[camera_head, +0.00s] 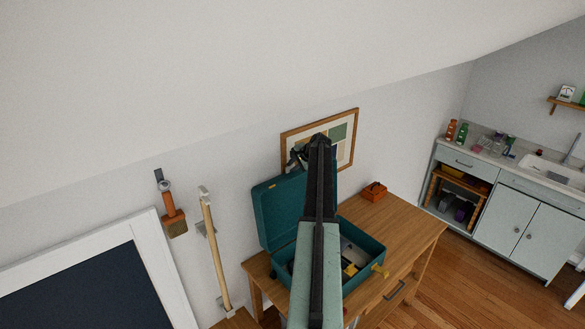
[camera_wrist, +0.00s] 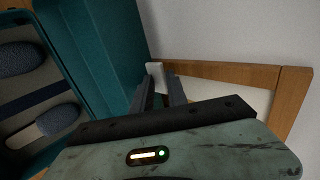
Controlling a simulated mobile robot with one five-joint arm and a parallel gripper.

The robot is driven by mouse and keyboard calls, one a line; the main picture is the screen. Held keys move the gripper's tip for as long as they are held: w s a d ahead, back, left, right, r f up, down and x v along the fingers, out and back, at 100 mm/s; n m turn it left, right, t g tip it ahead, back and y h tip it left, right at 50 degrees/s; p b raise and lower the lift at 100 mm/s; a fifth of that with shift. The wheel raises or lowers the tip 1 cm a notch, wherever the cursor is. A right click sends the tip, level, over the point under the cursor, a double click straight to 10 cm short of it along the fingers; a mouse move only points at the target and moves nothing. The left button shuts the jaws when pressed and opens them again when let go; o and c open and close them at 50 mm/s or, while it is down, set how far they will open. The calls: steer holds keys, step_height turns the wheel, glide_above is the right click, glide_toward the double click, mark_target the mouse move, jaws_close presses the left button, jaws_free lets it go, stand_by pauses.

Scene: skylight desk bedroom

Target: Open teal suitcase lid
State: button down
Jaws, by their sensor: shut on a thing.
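The teal suitcase (camera_head: 362,237) stands on the wooden desk with its lid (camera_head: 270,212) raised, upright against the wall side. My gripper (camera_head: 318,142) is at the lid's upper edge, in front of the framed picture. In the wrist view the lid (camera_wrist: 100,50) runs along the left of my gripper (camera_wrist: 162,85). The fingers are close together on a small pale piece (camera_wrist: 155,68) at the lid's edge. My arm hides part of the lid and the suitcase.
A framed picture (camera_head: 345,130) hangs close behind my gripper; its wooden frame also shows in the wrist view (camera_wrist: 225,75). A small orange box (camera_head: 373,191) sits on the desk (camera_head: 410,225). The sloped ceiling is above. A kitchen counter (camera_head: 480,165) stands at the right.

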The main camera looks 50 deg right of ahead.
steer(key=shift+d+f, duration=0.1)
steer(key=c, duration=1.5)
jaws_free()
steer(key=shift+c, duration=0.2)
steer(key=p+v, duration=0.2)
steer(key=v, duration=0.1)
steer(key=shift+w+p, duration=0.2)
steer(key=shift+p, duration=0.2)
steer(key=s+a, duration=0.3)
steer(key=s, duration=0.9)
steer(key=shift+w, duration=0.1)
